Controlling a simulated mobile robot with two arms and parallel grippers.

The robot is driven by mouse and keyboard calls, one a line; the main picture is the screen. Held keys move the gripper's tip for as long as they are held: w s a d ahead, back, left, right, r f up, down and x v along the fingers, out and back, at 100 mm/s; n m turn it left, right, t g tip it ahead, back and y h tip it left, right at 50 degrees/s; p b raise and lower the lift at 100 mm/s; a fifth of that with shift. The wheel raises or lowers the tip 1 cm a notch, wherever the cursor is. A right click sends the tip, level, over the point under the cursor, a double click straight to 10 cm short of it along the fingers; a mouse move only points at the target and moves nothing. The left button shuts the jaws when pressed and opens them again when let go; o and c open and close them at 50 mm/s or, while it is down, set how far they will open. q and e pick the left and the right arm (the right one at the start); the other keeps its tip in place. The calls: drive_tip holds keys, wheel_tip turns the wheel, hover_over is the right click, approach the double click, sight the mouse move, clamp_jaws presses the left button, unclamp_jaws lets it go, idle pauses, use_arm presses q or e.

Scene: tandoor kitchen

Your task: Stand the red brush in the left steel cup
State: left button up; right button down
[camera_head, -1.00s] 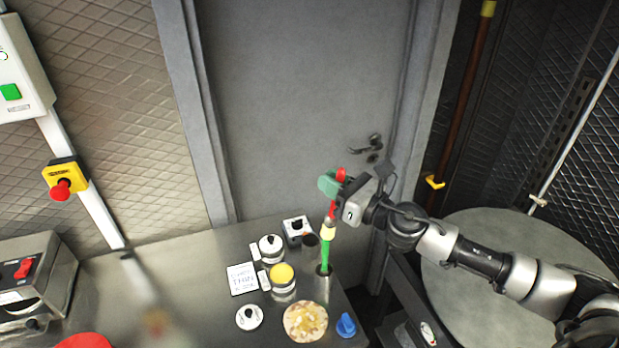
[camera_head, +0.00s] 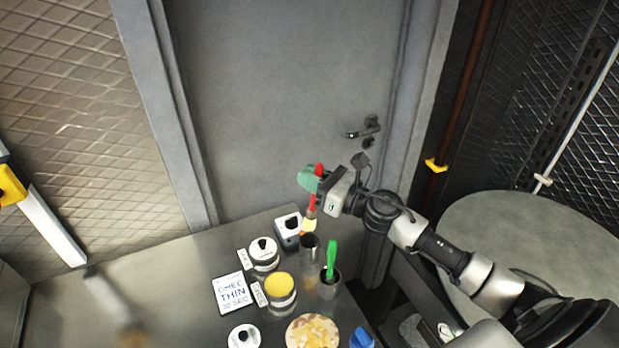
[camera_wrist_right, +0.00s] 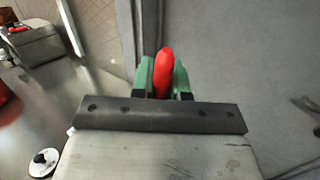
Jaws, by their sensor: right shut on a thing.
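The red brush (camera_head: 312,203) is held nearly upright, handle up and pale bristles down, with a slight tilt. My right gripper (camera_head: 313,183) is shut on its red handle, which also shows between the green fingers in the right wrist view (camera_wrist_right: 165,75). The left steel cup (camera_head: 309,249) has a dark mouth and stands just below the bristles. Whether the bristle tip is over the rim or just inside it, I cannot tell. The right steel cup (camera_head: 328,288) holds a green brush (camera_head: 331,258). My left gripper is not in view.
A yellow-topped jar (camera_head: 280,287), a white-lidded jar (camera_head: 263,252), a small box (camera_head: 288,229) and a "GHEE THIN" card (camera_head: 232,293) stand left of the cups. A plate of food (camera_head: 313,333) and a blue object (camera_head: 361,339) are nearer. A grey door (camera_head: 270,100) rises behind.

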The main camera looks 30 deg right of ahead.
sight(312, 210)
drive_tip(key=shift+s+f+b, duration=0.2)
drive_tip(key=shift+f+b, duration=0.9)
drive_tip(key=shift+f, duration=0.2)
wheel_tip(312, 210, down, 2)
drive_tip(key=shift+w+f+b, duration=0.1)
drive_tip(key=shift+f+b, duration=0.1)
drive_tip(key=shift+b, duration=0.85)
wheel_tip(312, 210, down, 4)
drive_tip(key=b, duration=0.4)
drive_tip(key=shift+f, duration=0.25)
drive_tip(key=c, duration=1.1)
unclamp_jaws()
drive_tip(key=shift+o, duration=0.2)
